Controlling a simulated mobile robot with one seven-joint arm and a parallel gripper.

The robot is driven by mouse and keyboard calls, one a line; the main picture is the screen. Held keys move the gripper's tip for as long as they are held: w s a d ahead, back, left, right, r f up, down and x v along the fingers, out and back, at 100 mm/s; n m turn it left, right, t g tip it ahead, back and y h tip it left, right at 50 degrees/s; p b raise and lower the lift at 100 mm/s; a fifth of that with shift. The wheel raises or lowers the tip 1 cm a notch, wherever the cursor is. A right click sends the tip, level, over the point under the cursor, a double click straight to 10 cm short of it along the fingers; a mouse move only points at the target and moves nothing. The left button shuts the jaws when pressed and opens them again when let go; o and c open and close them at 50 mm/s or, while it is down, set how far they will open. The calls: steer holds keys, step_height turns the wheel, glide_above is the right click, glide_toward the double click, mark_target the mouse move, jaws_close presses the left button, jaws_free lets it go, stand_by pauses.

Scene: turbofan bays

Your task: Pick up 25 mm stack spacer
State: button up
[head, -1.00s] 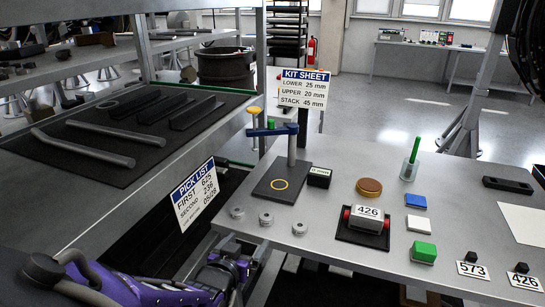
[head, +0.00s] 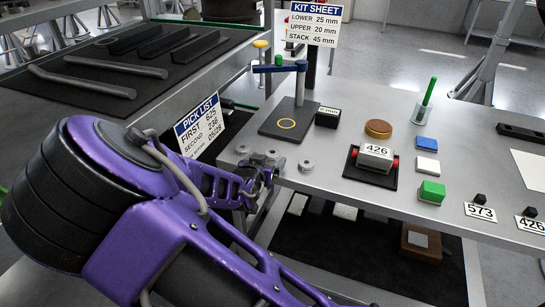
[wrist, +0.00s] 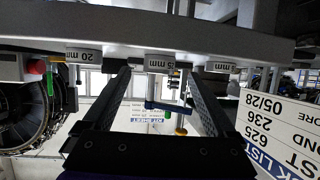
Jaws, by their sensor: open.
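Three small grey ring-like spacers stand in a row at the near left edge of the bench: a left one (head: 242,149), a middle one (head: 271,154) and a right one (head: 306,166). The upside-down wrist view shows their labelled sides. The spacer at its left (wrist: 83,56) appears to read 20 mm. The middle spacer (wrist: 158,63) and the one at the right (wrist: 220,67) show "mm", but their numbers are unclear. My gripper (head: 266,174) is at the bench edge, near the middle spacer. In the wrist view my gripper (wrist: 158,85) is open and empty, with the middle spacer beyond and between its fingertips.
A black plate with a post (head: 300,85) and blue arm stands behind the spacers. The pick list sign (head: 200,125) and kit sheet sign (head: 315,22) stand nearby. The bench edge is close to my gripper.

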mark_target(271, 155)
steer(key=x, duration=0.3)
steer(key=shift+w+d, duration=0.15)
steer(key=shift+w, duration=0.15)
jaws_close()
